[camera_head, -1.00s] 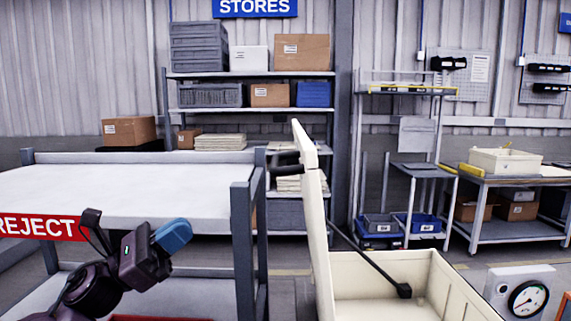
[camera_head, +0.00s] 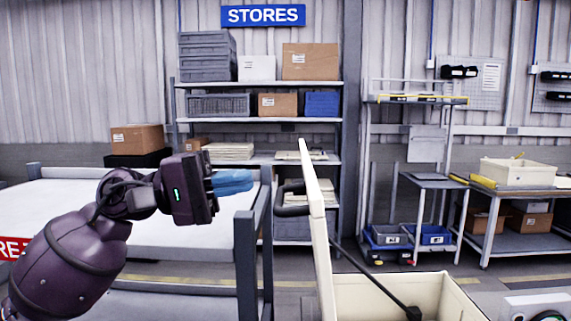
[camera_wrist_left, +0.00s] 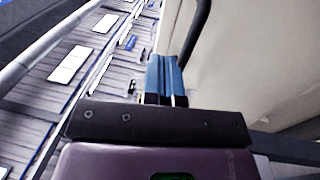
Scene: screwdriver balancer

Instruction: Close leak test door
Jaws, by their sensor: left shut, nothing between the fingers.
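The leak test door (camera_head: 319,235) is a cream panel standing open, nearly upright, at the left edge of the cream test box (camera_head: 440,292). A black handle (camera_head: 291,209) is on the door's left face. A dark stay arm (camera_head: 375,281) runs from the door down into the box. My left gripper (camera_head: 234,182), with blue fingers, is shut and empty, left of the handle and a little higher, apart from it. In the left wrist view the fingers (camera_wrist_left: 166,78) show beside the door (camera_wrist_left: 245,60) and its handle (camera_wrist_left: 196,40). My right gripper is out of view.
A white-topped reject table (camera_head: 60,205) with a grey corner post (camera_head: 246,262) stands behind and below my left arm. A gauge unit (camera_head: 535,306) is at the lower right. Stores shelving (camera_head: 260,115) is farther back.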

